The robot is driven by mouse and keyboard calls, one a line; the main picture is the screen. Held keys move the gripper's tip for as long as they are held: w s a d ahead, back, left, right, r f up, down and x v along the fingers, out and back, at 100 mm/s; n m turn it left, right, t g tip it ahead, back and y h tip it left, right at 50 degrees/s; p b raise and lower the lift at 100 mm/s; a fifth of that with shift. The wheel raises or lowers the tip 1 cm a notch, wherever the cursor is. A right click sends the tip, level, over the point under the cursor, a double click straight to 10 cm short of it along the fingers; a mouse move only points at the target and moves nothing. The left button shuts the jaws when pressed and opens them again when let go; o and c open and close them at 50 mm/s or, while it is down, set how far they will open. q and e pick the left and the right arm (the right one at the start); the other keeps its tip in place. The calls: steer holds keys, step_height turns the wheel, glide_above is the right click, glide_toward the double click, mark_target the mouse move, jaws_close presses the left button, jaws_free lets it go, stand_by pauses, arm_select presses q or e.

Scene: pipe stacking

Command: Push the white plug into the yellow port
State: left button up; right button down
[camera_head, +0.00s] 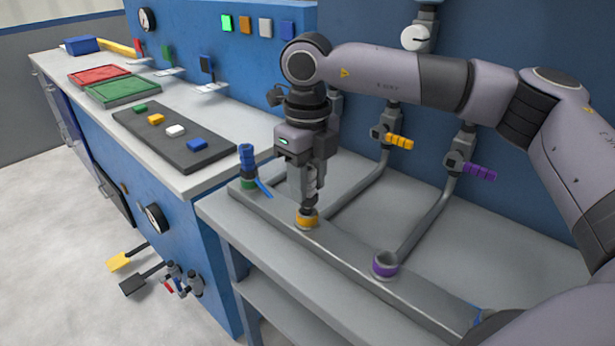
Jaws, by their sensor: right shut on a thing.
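My right gripper (309,192) points straight down above the yellow port (306,220) on the grey pipe rail. It is shut on a slim piece, taken to be the white plug, that is mostly hidden by the fingers. The lower tip of the fingers and the held piece meets or nearly meets the port's opening; I cannot tell how deep it sits. The yellow ring stays visible around the tip. My left gripper is not in view.
A blue valve-like piece (247,162) stands upright in a green port to the left. A purple port (385,264) is open to the right. Yellow (399,141) and purple (479,172) handles sit on pipes behind. A dark tray (200,158) lies on the left counter.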

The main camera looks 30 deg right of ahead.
steer(key=shift+f+b, duration=0.7)
steer(key=shift+f, duration=0.35)
stand_by(0.5)
steer(key=c, duration=0.7)
jaws_free()
steer(key=shift+r, duration=0.1)
steer(key=shift+o, duration=0.2)
step_height(320, 180, up, 7)
steer(key=shift+r+p, duration=0.15)
steer(key=shift+p, duration=0.25)
